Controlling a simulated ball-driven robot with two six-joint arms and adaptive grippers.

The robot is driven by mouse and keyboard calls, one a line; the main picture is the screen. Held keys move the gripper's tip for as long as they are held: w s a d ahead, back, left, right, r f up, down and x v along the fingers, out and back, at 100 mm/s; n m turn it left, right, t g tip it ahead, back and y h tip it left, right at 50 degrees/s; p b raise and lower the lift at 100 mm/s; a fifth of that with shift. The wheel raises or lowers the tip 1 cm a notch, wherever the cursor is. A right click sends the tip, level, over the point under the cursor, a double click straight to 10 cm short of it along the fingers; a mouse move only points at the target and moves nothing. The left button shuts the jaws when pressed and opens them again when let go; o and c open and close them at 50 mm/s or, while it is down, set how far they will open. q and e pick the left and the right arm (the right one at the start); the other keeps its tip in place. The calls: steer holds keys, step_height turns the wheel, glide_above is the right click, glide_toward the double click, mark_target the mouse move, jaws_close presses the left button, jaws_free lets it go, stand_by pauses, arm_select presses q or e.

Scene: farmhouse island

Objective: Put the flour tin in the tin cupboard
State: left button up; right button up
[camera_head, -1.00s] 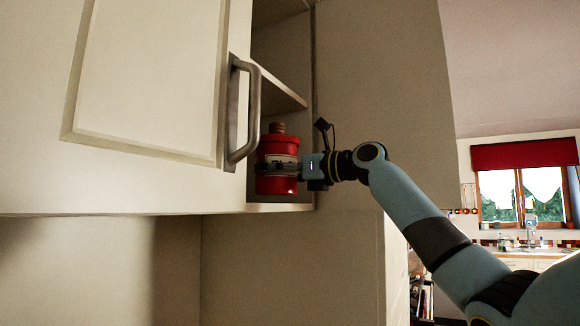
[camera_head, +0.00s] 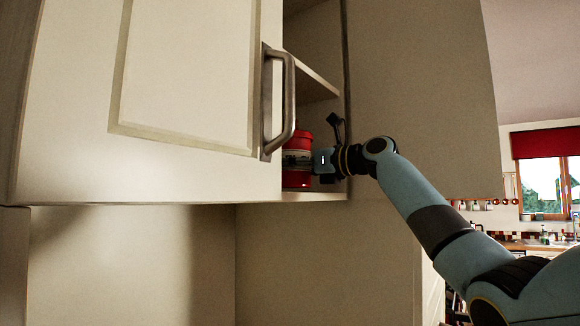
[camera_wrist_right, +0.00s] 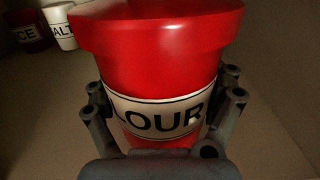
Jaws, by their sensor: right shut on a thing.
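The flour tin (camera_head: 299,179) is red with a white label. In the head view it is upright just inside the opening of the tin cupboard (camera_head: 315,196), low over the bottom shelf; the door handle partly hides it. I cannot tell whether it touches the shelf. My right gripper (camera_head: 303,161) reaches in from the right and is shut around the tin's middle. In the right wrist view the tin (camera_wrist_right: 165,75) fills the space between the fingers, and the letters "LOUR" show on its label. My left gripper is not in view.
The cupboard door (camera_head: 195,70) with its metal handle (camera_head: 287,110) stands left of the opening. A middle shelf (camera_head: 312,76) is above the tin. In the right wrist view a white tin (camera_wrist_right: 60,27) and a dark red tin (camera_wrist_right: 27,35) stand deeper inside.

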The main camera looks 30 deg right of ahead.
steer(key=shift+f, duration=0.5)
steer(key=o, duration=1.2)
steer(key=shift+f, duration=0.1)
steer(key=shift+c, duration=0.4)
steer(key=shift+s+d, duration=0.1)
steer(key=shift+s, duration=0.05)
